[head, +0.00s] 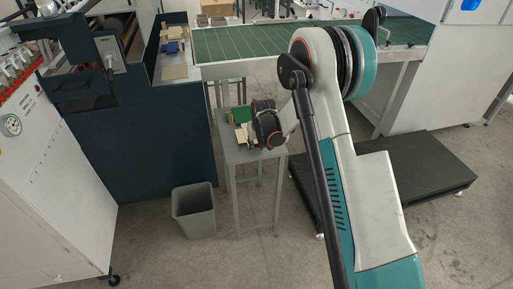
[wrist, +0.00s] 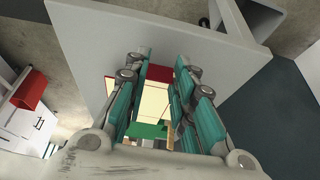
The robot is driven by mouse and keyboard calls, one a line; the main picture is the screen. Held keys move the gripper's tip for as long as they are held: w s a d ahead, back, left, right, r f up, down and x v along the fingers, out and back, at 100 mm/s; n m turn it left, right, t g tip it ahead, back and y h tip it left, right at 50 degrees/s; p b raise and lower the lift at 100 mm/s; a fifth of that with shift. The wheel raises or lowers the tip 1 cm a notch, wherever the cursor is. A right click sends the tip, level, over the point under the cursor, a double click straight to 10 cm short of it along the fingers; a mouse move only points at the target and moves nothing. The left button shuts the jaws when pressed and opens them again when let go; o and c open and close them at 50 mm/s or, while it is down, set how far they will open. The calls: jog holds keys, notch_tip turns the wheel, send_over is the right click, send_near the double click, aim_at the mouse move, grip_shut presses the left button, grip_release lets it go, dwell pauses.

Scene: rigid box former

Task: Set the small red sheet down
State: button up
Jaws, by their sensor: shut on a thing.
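My gripper (wrist: 161,76) points at the small grey table (wrist: 100,40), and its fingers are closed in on the small red sheet (wrist: 160,72) in the wrist view. The red sheet shows between the fingertips, partly hidden by the fingers. A cream sheet (wrist: 153,100) and a green piece (wrist: 147,130) show beyond and between the fingers. In the head view my gripper (head: 262,130) is low over the right part of the small table (head: 256,155); its fingertips and the red sheet cannot be made out there.
A green piece (head: 240,114) and cream pieces lie on the small table's left part. A grey bin (head: 194,210) stands on the floor to its left. A dark cabinet (head: 145,140) and a green conveyor (head: 240,41) stand behind. A black low platform (head: 410,165) is at right.

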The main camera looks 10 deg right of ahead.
jog(key=shift+f, duration=0.35)
jog(key=shift+f+b, duration=0.45)
jog(key=shift+f, duration=0.1)
jog(key=shift+f, duration=0.1)
jog(key=o, duration=0.7)
jog(key=shift+o, duration=0.2)
